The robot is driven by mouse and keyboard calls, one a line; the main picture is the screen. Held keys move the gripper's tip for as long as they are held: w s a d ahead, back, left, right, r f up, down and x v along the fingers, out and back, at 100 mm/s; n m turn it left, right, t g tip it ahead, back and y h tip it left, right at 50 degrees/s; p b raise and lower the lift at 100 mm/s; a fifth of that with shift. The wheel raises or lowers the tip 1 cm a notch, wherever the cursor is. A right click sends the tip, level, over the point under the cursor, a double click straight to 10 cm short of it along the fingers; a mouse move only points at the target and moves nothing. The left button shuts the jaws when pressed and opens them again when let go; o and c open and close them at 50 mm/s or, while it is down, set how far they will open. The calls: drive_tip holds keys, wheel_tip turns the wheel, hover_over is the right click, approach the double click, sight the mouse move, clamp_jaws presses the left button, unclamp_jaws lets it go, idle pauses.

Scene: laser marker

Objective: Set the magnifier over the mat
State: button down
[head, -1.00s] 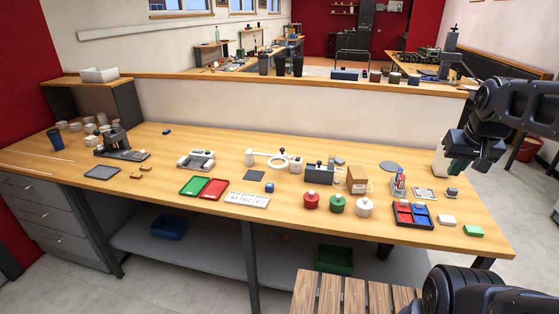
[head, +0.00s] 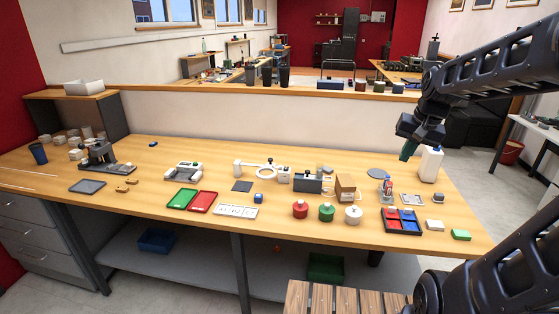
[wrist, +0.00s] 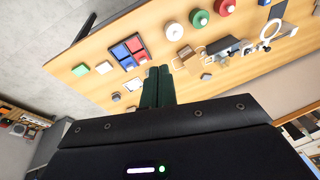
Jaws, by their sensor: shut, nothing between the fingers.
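The magnifier (head: 258,168), a white arm with a ring lens, stands at the middle of the bench toward the back. It also shows at the upper right of the wrist view (wrist: 268,32). A dark flat square (head: 242,186), which looks like the mat, lies just in front of the magnifier; the ring is not over it. My gripper (head: 407,153) is shut and empty, in the air above the right part of the bench, well to the right of the magnifier. Its green fingers (wrist: 157,78) are together in the wrist view.
A white bottle (head: 430,166) stands close by my gripper. A black box (head: 308,184) and a cardboard box (head: 345,187) stand right of the magnifier. Red, green and white pots line the front, with a divided tray (head: 401,232) further right. The bench left of the magnifier has free room.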

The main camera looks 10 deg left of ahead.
drive_tip(key=w+a+f+m+g+y, duration=0.1)
drive_tip(key=w+a+f+m+y, duration=0.3)
drive_tip(key=w, duration=0.9)
drive_tip(key=w+a+f+m+g+y, duration=0.2)
drive_tip(key=w+a+f+m+y, duration=0.3)
drive_tip(key=w+a+f, duration=0.6)
drive_tip(key=w+a+f+m+g+y, duration=0.2)
drive_tip(key=w+a+f+m+y, duration=0.3)
drive_tip(key=w+a, duration=0.8)
drive_tip(key=shift+w+a+f, duration=0.35)
drive_tip(key=shift+w+f, duration=0.5)
drive_tip(key=shift+f, duration=0.6)
drive_tip(key=x, duration=1.4)
drive_tip(key=shift+a, duration=0.1)
